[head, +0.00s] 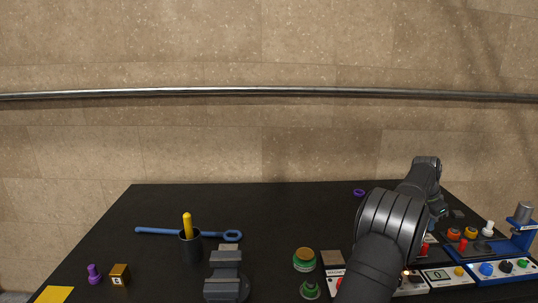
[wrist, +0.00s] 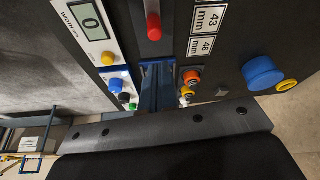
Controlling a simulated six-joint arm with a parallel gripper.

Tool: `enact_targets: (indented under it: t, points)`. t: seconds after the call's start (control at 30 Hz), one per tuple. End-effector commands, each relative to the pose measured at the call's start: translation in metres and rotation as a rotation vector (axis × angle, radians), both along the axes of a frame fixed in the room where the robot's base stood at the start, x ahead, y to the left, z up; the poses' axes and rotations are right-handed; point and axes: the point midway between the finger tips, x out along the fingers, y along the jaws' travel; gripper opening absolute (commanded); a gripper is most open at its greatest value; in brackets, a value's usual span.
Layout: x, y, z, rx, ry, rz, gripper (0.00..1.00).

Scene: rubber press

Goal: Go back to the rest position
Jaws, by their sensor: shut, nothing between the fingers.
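My gripper (head: 438,208) is over the right side of the black table in the head view, partly hidden behind my own dark arm. It is shut, with no object seen in it. In the wrist view, a dark grey bar with black bolts, part of my gripper (wrist: 175,125), spans the lower half. Beyond it are the blue press column (wrist: 158,88), a red knob (wrist: 154,27) and a panel display (wrist: 88,20) reading 0. The blue press (head: 521,226) stands to the right of my gripper in the head view.
Button panels (head: 437,276) line the right front. A black cup (head: 191,247) holds a yellow stick; a blue wrench (head: 160,231) lies behind it. A grey vise (head: 226,277), green-based round items (head: 304,260) and a purple piece (head: 93,274) stand nearer.

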Motion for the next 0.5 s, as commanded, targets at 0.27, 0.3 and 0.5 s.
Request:
enact_targets:
  t: [0.27, 0.3, 0.5]
  points:
    - [0.003, -0.021, -0.048, 0.004, 0.002, -0.002, 0.00]
    - [0.004, -0.026, -0.051, 0.003, 0.002, -0.002, 0.00]
    - [0.005, -0.049, -0.071, 0.005, 0.002, -0.002, 0.00]
